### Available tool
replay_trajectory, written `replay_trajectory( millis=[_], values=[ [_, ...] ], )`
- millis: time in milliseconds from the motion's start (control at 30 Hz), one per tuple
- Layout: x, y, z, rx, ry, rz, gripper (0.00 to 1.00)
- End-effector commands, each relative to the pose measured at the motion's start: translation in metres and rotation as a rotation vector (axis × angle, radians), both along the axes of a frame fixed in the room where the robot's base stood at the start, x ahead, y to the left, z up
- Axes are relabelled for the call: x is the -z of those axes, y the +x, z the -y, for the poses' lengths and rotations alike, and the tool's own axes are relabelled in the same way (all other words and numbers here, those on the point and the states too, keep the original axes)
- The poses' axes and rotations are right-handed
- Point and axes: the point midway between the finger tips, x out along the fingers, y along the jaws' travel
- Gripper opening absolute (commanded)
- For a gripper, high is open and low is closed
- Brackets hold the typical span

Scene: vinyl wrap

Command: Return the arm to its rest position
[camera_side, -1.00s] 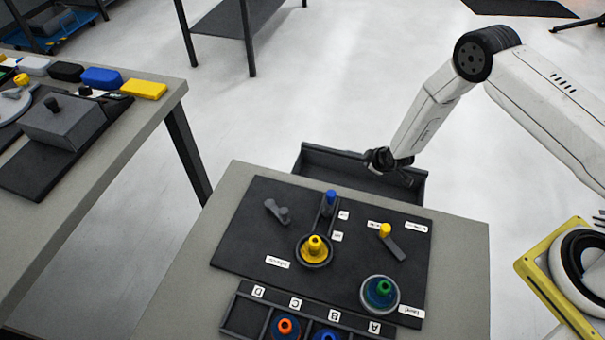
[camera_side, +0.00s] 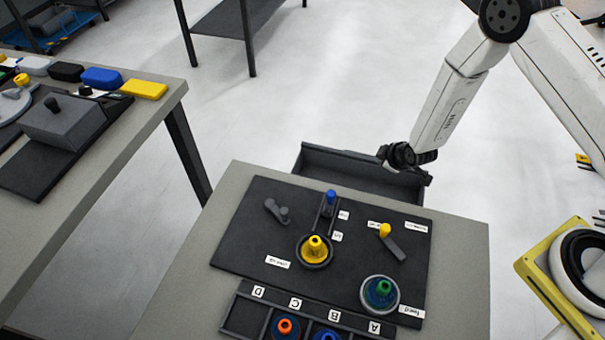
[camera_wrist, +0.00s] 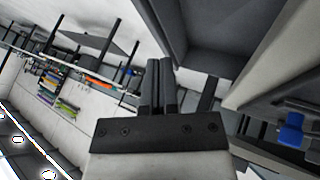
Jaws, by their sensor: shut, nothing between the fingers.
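My gripper (camera_wrist: 159,64) shows in the wrist view with its two dark fingers together and nothing between them. In the side view my gripper (camera_side: 402,156) is a small dark shape at the end of my white forearm, beyond the far edge of the work table. It is clear of the parts on the table's black board (camera_side: 245,235). Its fingers are too small to make out there.
A dark open bin (camera_side: 330,160) sits behind the table, close to my gripper in the picture. The board carries a yellow knob (camera_side: 315,247), a blue-topped lever (camera_side: 330,198) and a green-topped piece (camera_side: 382,291). A second table (camera_side: 150,110) stands left.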

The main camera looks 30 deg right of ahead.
Motion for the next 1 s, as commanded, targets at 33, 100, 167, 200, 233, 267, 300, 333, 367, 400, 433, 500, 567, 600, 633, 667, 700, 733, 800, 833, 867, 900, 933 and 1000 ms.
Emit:
replay_trajectory(
  millis=[33,100,167,200,233,267,300,333,367,400,433,500,567,600,633,667,700,733,800,833,867,900,933,1000],
  values=[
    [-0.001,-0.001,0.000,0.000,0.000,0.000,0.00],
    [-0.002,-0.001,0.000,0.000,0.000,0.000,0.00],
    [-0.002,-0.001,0.000,0.000,0.000,0.001,0.00],
    [-0.002,-0.001,0.000,0.000,0.000,0.001,0.00],
    [-0.002,-0.001,0.000,0.001,0.001,0.000,0.00],
    [-0.003,-0.001,0.000,0.002,0.001,0.000,0.00],
    [-0.004,-0.001,0.000,0.003,0.003,0.000,0.00],
    [-0.006,-0.001,0.000,0.005,0.005,-0.001,0.00],
    [-0.007,-0.001,0.000,0.006,0.009,-0.002,0.00],
    [-0.010,-0.001,-0.001,0.011,0.013,-0.005,0.00],
    [-0.013,-0.001,-0.001,0.015,0.018,-0.009,0.00],
    [-0.021,-0.002,-0.001,0.028,0.033,-0.016,0.00],
    [-0.030,-0.003,-0.001,0.042,0.049,-0.026,0.00],
    [-0.037,-0.004,-0.002,0.053,0.060,-0.032,0.00],
    [-0.042,-0.005,-0.002,0.062,0.070,-0.038,0.00],
    [-0.048,-0.007,-0.002,0.072,0.080,-0.046,0.00],
    [-0.056,-0.008,-0.003,0.086,0.095,-0.054,0.00],
    [-0.062,-0.011,-0.003,0.096,0.104,-0.063,0.00],
    [-0.076,-0.015,-0.003,0.122,0.129,-0.080,0.00],
    [-0.082,-0.018,-0.004,0.133,0.138,-0.089,0.00],
    [-0.088,-0.020,-0.004,0.145,0.149,-0.096,0.00],
    [-0.096,-0.024,-0.004,0.160,0.161,-0.107,0.00],
    [-0.101,-0.027,-0.004,0.172,0.171,-0.115,0.00],
    [-0.115,-0.034,-0.004,0.199,0.192,-0.134,0.00]
  ],
)
